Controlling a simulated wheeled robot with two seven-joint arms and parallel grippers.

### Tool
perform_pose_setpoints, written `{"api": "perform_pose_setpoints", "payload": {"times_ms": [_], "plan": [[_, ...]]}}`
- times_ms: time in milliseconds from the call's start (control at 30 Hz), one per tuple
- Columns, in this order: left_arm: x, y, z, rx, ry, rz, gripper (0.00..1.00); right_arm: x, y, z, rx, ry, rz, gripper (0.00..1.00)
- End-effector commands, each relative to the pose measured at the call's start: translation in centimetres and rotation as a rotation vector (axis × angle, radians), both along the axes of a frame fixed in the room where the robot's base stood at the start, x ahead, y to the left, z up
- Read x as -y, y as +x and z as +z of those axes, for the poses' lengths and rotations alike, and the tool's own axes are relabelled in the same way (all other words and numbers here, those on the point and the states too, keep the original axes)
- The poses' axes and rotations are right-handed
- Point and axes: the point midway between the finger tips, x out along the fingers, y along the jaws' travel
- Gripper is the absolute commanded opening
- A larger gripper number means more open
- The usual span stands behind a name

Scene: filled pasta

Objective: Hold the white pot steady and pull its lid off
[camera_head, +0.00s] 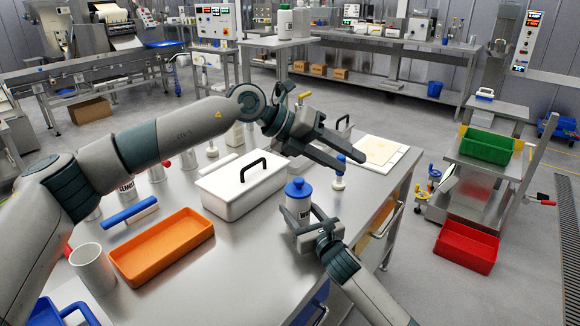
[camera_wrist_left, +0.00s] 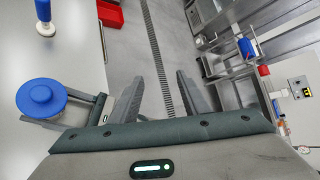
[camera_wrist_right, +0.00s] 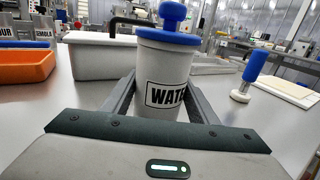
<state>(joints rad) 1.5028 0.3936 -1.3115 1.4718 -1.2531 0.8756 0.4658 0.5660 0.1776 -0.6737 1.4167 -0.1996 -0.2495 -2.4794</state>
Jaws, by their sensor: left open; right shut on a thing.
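The white pot (camera_head: 298,209), with black lettering that begins "WATE", stands upright on the steel table. Its blue lid (camera_head: 298,188) with a round knob sits on top; pot (camera_wrist_right: 160,75) and lid (camera_wrist_right: 170,35) also show in the right wrist view. My right gripper (camera_head: 302,213) is shut on the pot's body, one finger on each side. My left gripper (camera_head: 354,167) is open and empty, above the table and to the upper right of the lid in the head view. In the left wrist view the lid (camera_wrist_left: 41,98) lies left of the fingers, outside the jaws.
A white box (camera_head: 236,193) with a black handle stands just behind the pot. A blue-handled tool (camera_head: 339,172) stands beside it. An orange tray (camera_head: 160,248) and a grey cup (camera_head: 92,268) are on the left. A cutting board (camera_head: 378,149) lies at the table's far right.

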Motion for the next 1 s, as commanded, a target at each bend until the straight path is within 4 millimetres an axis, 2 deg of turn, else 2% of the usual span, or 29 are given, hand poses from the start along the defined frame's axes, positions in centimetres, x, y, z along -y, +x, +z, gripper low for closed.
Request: {"api": "perform_pose_setpoints", "payload": {"times_ms": [100, 233, 400, 533, 700, 1000], "plan": [[-2.0, 1.8, -2.6, 0.097, 0.167, -0.007, 0.42, 0.0, 0.0, -0.1, -0.001, 0.0, 0.0, 0.22], [-4.7, 4.1, -4.9, 0.188, 0.355, 0.002, 0.42, 0.0, 0.0, -0.1, -0.001, 0.0, 0.0, 0.22], [-8.4, 6.6, -6.5, 0.266, 0.556, 0.03, 0.42, 0.0, 0.0, -0.1, -0.001, 0.0, 0.0, 0.22], [-10.3, 7.8, -7.0, 0.297, 0.656, 0.049, 0.42, 0.0, 0.0, -0.1, -0.001, 0.0, 0.0, 0.22], [-11.4, 8.4, -7.2, 0.311, 0.708, 0.062, 0.42, 0.0, 0.0, -0.1, -0.001, 0.0, 0.0, 0.22], [-11.5, 8.5, -7.2, 0.311, 0.711, 0.063, 0.42, 0.0, 0.0, -0.1, -0.001, 0.0, 0.0, 0.22]]}}
